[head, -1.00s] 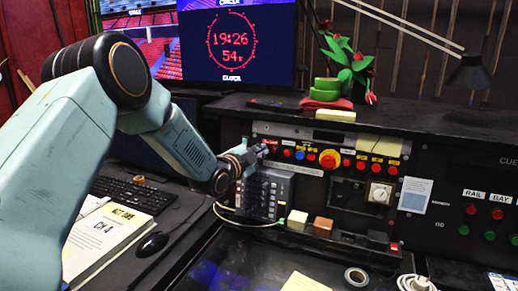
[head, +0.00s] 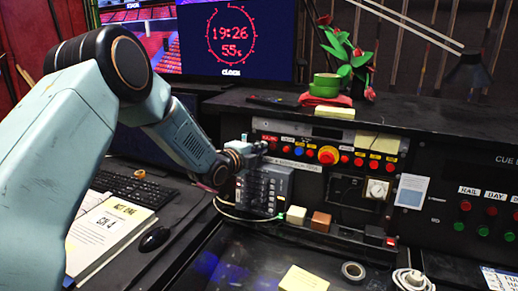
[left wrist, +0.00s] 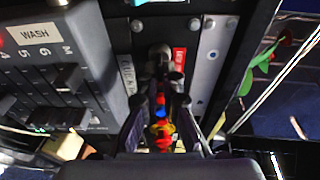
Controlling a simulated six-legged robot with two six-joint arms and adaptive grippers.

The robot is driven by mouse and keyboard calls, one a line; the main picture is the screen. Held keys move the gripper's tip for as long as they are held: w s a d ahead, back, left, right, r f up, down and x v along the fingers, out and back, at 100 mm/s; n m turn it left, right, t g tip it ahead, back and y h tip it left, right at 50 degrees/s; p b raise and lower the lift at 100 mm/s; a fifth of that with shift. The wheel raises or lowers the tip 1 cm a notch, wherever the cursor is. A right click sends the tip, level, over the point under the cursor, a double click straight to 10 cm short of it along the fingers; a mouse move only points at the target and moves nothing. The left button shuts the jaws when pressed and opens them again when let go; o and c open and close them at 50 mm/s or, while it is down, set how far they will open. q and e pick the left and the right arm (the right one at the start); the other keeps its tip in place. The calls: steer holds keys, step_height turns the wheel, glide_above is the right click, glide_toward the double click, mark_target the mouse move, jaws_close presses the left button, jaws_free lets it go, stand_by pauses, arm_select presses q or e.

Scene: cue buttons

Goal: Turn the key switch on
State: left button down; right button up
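My left gripper (head: 258,150) is at the left end of the cue panel (head: 318,175), just below a small red label (head: 269,139). Its dark fingers reach the panel face there and cover what lies behind them, so the key switch is hidden in the head view. In the left wrist view, the fingers (left wrist: 162,97) point at a small dark fitting (left wrist: 159,57) beside the red label, which looks like the key switch. The fingertips are dark and close to it; I cannot tell whether they grip it. My right gripper is not in view.
A row of red, blue and yellow-ringed buttons (head: 328,155) runs right of the gripper. A grey fader box (head: 264,190) stands close below it. A script book (head: 105,232) lies at left.

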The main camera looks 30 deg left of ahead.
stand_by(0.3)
arm_select(q)
steer(key=c, duration=1.5)
jaws_free()
steer(key=shift+d, duration=0.15)
steer(key=shift+s, duration=0.1)
steer(key=shift+s+a, duration=0.2)
steer(key=shift+s, duration=0.05)
steer(key=shift+s+a+r, duration=0.15)
steer(key=shift+s+r, duration=0.15)
steer(key=shift+s, duration=1.55)
steer(key=shift+s+a+r, duration=0.15)
steer(key=shift+s+r, duration=0.15)
steer(key=shift+s, duration=1.6)
steer(key=shift+s+a+r, duration=0.15)
steer(key=shift+s+r, duration=0.15)
steer(key=shift+s, duration=1.55)
